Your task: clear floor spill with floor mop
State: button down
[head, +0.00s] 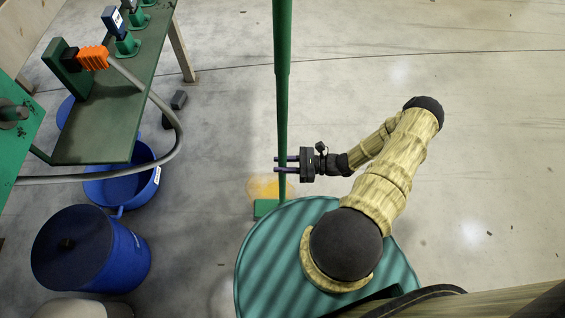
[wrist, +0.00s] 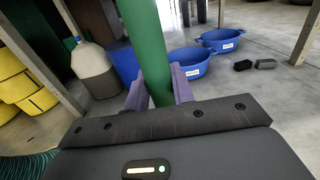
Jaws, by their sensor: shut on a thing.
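The floor mop is a long green pole (head: 282,90) that stands close to upright, with a green head (head: 265,208) on the floor. My gripper (head: 284,164) is shut around the pole from the right, with one finger on each side. In the wrist view the green pole (wrist: 147,45) passes between the two purple fingers (wrist: 158,92). The spill is a yellow-orange patch (head: 262,188) on the concrete floor, just behind the mop head and beside the pole. Part of the mop head is hidden by my teal striped base.
At the left a green bench (head: 110,125) holds an orange connector (head: 93,58) with a grey hose (head: 165,110). Below are a blue tub (head: 125,190), a lidded blue bin (head: 130,260) and a small dark block (head: 179,99). The floor to the right is mostly clear.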

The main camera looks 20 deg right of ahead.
jog(key=shift+s+a+p, duration=0.3)
jog(key=shift+s+p, duration=0.15)
jog(key=shift+s, duration=0.3)
jog(key=shift+s+a+p, duration=0.25)
jog(key=shift+s+p, duration=0.15)
jog(key=shift+s, duration=0.6)
jog(key=shift+a, duration=0.1)
jog(key=shift+w+a, duration=0.1)
jog(key=shift+a, duration=0.05)
dwell(1.3)
jog(key=shift+w+a, duration=0.15)
jog(key=shift+w, duration=0.6)
jog(key=shift+w+a, duration=0.15)
jog(key=shift+w, duration=0.7)
dwell(0.5)
jog(key=shift+a, duration=0.15)
dwell(0.9)
